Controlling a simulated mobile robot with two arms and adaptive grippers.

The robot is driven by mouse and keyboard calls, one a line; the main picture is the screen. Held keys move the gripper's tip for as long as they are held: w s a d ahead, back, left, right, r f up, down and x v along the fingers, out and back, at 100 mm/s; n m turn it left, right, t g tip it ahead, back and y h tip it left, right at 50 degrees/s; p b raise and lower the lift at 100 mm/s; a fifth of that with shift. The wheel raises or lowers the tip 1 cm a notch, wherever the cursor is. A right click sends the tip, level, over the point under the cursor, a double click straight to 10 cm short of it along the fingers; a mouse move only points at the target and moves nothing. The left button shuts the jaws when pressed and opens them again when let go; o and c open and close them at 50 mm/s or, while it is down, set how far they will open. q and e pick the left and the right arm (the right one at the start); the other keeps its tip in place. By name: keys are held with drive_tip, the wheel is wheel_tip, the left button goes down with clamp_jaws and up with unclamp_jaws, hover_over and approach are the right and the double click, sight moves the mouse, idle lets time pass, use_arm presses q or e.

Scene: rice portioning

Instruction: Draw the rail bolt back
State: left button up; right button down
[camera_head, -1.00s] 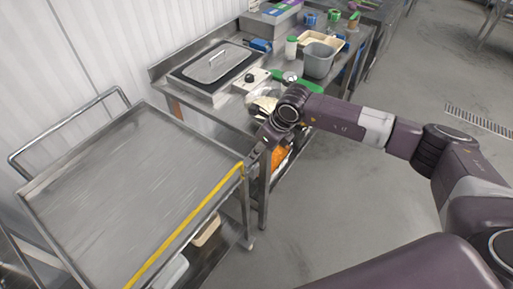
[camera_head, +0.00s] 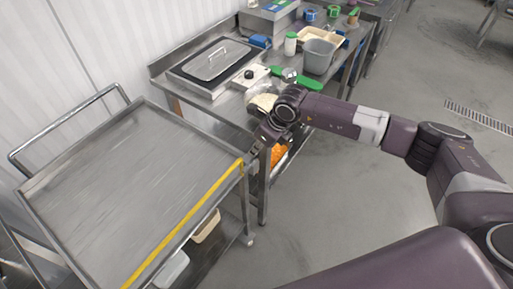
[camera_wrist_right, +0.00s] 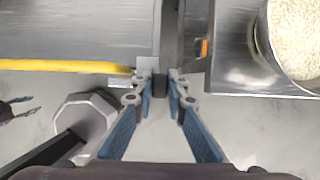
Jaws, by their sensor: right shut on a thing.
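My right gripper (camera_head: 252,160) is at the near right corner of the steel cart (camera_head: 110,170), at the end of its yellow rail (camera_head: 190,222). In the right wrist view its fingers (camera_wrist_right: 160,86) are shut on a small dark piece, apparently the rail bolt (camera_wrist_right: 160,84), beside the end of the yellow rail (camera_wrist_right: 65,66). The fingers hide much of the bolt, so how far it is drawn cannot be told. A dark pronged shape (camera_wrist_right: 18,109) at the left edge of the wrist view may be my left gripper; the head view does not show it.
A steel worktable (camera_head: 225,104) stands close behind the cart corner, with a lidded pan (camera_head: 212,62), a grey bin (camera_head: 319,57) and a green-handled tool. A bowl of rice (camera_wrist_right: 297,38) is near the gripper. Tubs sit on the cart's lower shelf.

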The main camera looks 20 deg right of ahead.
drive_tip(key=shift+w, duration=0.1)
drive_tip(key=w+d+b, duration=0.2)
drive_tip(key=shift+d+r+b, duration=0.1)
drive_tip(key=shift+d+b, duration=0.2)
drive_tip(key=shift+b, duration=0.05)
drive_tip(key=c, duration=1.9)
unclamp_jaws()
drive_tip(key=shift+s, duration=0.1)
drive_tip(key=shift+c, duration=0.2)
drive_tip(key=v, duration=1.2)
